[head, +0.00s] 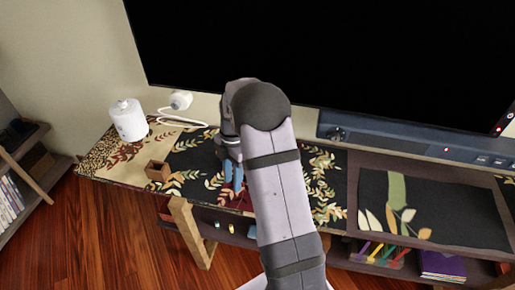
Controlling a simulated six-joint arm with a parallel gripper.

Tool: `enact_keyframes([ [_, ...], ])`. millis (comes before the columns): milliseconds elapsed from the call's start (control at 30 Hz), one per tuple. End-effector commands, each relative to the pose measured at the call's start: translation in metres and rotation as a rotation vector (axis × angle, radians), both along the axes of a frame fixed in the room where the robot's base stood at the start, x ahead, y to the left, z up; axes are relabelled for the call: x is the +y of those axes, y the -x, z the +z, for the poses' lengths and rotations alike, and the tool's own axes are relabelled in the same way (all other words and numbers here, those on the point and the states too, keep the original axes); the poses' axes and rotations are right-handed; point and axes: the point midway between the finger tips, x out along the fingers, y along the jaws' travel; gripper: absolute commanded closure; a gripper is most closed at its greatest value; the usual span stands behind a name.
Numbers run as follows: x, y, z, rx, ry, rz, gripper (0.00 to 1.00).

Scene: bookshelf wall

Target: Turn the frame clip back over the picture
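My gripper (233,188) points down at the patterned top of the low cabinet (190,181), left of the middle. Its two blue fingertips show side by side, close to the surface. I cannot tell whether they are apart or shut, or whether they touch anything. A dark red patch (241,202) shows just beside and below the fingertips; I cannot tell what it is. I cannot make out a picture frame or a clip; my arm hides part of the cabinet top.
A small brown open box (158,171) stands left of my gripper. A white cylinder (128,120) and a white device with a cable (180,100) stand farther back. A large black screen (330,50) and a blue-grey bar (420,138) are behind. Shelves below hold pens and purple books (442,266).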

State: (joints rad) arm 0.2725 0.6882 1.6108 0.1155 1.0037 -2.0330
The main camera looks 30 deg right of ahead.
Motion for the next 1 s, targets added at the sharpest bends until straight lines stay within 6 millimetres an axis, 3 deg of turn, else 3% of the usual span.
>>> enact_keyframes([
  [33,-0.023,-0.004,-0.004,-0.021,0.083,0.054,0.68],
  [133,-0.063,-0.017,-0.002,-0.068,0.234,0.162,0.68],
  [333,-0.112,-0.05,0.009,-0.167,0.437,0.328,0.68],
  [533,-0.122,-0.074,0.016,-0.254,0.495,0.37,0.68],
  [767,-0.123,-0.076,0.013,-0.261,0.493,0.355,0.68],
  [1000,-0.131,-0.079,-0.009,-0.258,0.49,0.354,0.68],
])
